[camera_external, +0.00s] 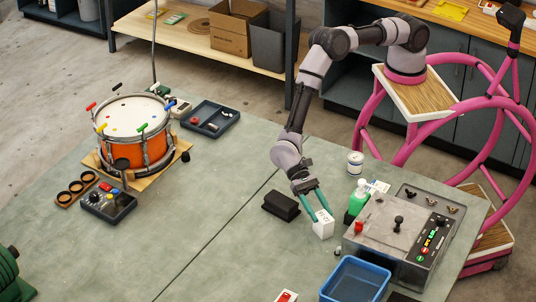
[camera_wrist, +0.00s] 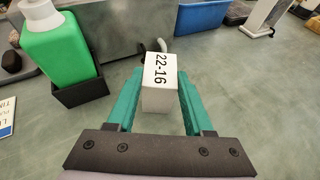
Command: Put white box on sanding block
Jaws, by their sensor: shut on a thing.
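The white box (camera_external: 323,225) is a small upright block near the table's right half, marked "22-16" on its top in the wrist view (camera_wrist: 160,98). My gripper (camera_external: 318,211) has its teal fingers on either side of the box and is shut on it; the fingers also flank it in the wrist view (camera_wrist: 160,83). I cannot tell whether the box touches the table. A black block (camera_external: 281,206), which looks like the sanding block, lies on the table just left of the box, apart from it. Its top is bare. It does not show in the wrist view.
A green bottle (camera_external: 358,194) in a black holder stands right of my gripper, also in the wrist view (camera_wrist: 62,50). A grey control unit (camera_external: 378,228) and a blue bin (camera_external: 356,281) are farther right and in front. The table (camera_external: 225,225) left of the black block is clear.

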